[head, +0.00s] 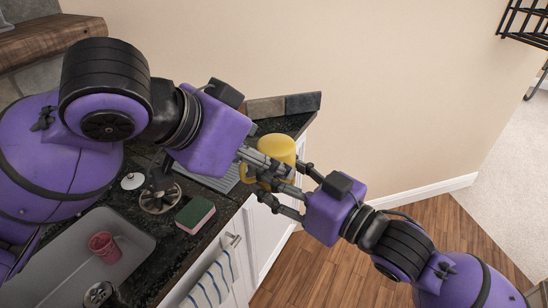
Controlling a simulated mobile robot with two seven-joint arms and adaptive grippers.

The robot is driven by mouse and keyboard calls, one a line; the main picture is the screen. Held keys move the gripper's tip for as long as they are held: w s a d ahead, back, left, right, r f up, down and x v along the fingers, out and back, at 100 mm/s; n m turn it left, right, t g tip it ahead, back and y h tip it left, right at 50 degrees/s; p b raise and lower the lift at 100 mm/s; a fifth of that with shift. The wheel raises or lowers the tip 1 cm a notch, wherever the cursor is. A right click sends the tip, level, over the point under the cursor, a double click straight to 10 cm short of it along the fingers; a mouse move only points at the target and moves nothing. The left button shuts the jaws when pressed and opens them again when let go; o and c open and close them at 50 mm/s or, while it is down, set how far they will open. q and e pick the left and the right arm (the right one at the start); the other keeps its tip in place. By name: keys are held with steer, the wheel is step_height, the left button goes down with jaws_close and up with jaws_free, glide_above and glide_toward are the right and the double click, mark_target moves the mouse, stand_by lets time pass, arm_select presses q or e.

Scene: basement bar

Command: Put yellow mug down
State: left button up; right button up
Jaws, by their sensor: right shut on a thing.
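The yellow mug (277,147) is at the centre of the head view, near the right end of the dark counter (220,205). My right gripper (268,187) reaches in from the right and is shut on the mug at its lower side. My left gripper (275,168) comes in from the left, with its fingers across the front of the mug and close to the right gripper's fingers. The fingers overlap, so the left jaw opening is unclear. The mug's underside is hidden, and I cannot tell whether it touches the counter.
A ribbed grey drainer (222,178) lies beside the mug. A green and pink sponge (195,214) is on the counter's front part. The sink (140,240) holds a red cup (104,245). A striped towel (213,282) hangs on the white cabinet. Wooden floor (330,270) is open below right.

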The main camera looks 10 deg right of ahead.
arm_select(q)
steer(key=shift+x, duration=2.8)
arm_select(e)
steer(key=shift+r, duration=0.1)
arm_select(q)
steer(key=shift+c, duration=0.2)
steer(key=shift+s, duration=0.1)
steer(key=c, duration=1.4)
steer(key=shift+r, duration=0.1)
steer(key=shift+c, duration=0.2)
arm_select(e)
steer(key=o, duration=1.5)
steer(key=shift+c, duration=0.2)
